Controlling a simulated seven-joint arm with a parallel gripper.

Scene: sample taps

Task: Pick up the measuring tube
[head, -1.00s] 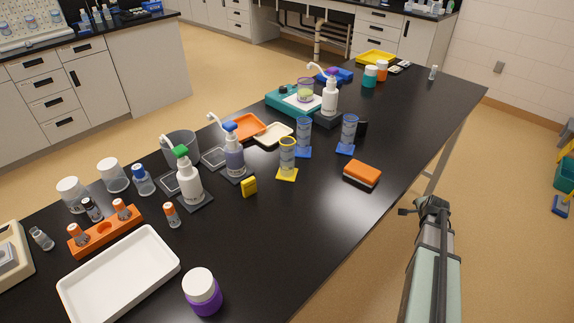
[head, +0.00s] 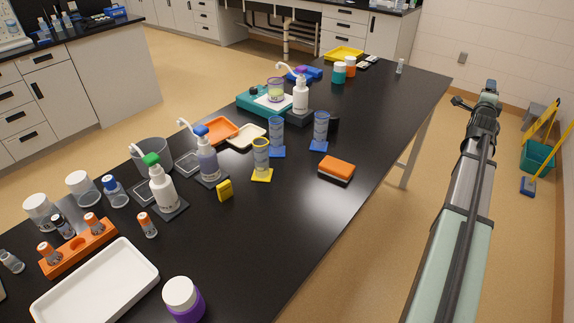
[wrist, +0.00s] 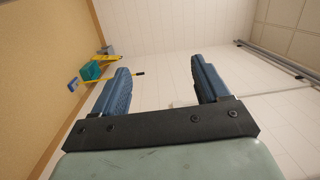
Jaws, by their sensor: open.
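Three clear measuring tubes stand upright on the black bench in the head view. One has a yellow rim and yellow base (head: 261,154). Two have blue bases: one behind it (head: 277,134) and one to the right (head: 320,129). My gripper (wrist: 160,76) is open and empty in the wrist view, its two blue fingers apart and facing wall and floor. In the head view my arm reaches out right of the bench, away from all three tubes; the fingers are hard to make out there. No tube shows in the wrist view.
An orange sponge (head: 337,169) lies right of the tubes, and a yellow block (head: 225,190) lies to their left. A white tray (head: 97,283) and a purple-based jar (head: 183,298) are nearer. The bench's right front is clear.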

